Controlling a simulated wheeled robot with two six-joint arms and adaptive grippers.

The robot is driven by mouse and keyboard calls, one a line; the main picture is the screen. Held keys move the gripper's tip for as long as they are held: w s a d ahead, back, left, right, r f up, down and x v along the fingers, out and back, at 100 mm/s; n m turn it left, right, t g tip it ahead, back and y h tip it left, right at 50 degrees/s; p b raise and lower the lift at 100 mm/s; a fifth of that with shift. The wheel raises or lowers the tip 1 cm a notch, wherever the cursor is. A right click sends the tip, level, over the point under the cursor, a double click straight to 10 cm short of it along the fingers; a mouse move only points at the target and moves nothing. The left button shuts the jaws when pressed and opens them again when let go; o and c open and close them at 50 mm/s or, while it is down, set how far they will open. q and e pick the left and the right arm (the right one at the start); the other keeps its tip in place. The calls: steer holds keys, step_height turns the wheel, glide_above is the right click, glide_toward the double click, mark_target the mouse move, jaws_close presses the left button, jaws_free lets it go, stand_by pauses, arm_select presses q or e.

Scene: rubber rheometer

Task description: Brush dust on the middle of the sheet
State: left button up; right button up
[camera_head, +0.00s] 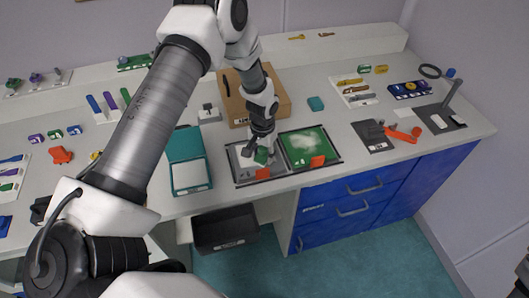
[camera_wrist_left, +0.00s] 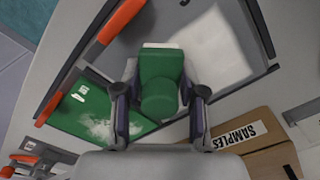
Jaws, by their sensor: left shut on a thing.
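My left gripper (camera_head: 262,147) is shut on a green brush (camera_wrist_left: 160,85), a block with a round knob and a pale strip along its far edge. It holds the brush over the grey framed tray (camera_head: 243,179); I cannot tell if the brush touches it. A white patch (camera_wrist_left: 222,48) shows on this tray beside the brush. The green sheet (camera_head: 325,148) lies in the adjoining frame to the right, with a cloudy white dust patch (camera_head: 302,144) around its middle. It also shows in the left wrist view (camera_wrist_left: 75,115). My right gripper is not in view.
Orange tabs (camera_head: 318,161) stand at the frames' front edges. A brown samples box (camera_head: 283,101) stands behind the trays. A teal open case (camera_head: 183,145) is to the left and a dark grey device (camera_head: 373,137) to the right. My left arm hides part of the bench.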

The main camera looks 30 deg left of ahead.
arm_select(q)
steer(key=shift+r+p, duration=2.25)
steer(key=shift+r, duration=0.65)
step_height(320, 180, up, 2)
steer(key=shift+w+r+p, duration=0.1)
steer(key=shift+r+p, duration=0.05)
steer(key=shift+p, duration=0.85)
steer(key=shift+r+p, duration=0.35)
steer(key=shift+r, duration=0.15)
steer(key=shift+f, duration=0.1)
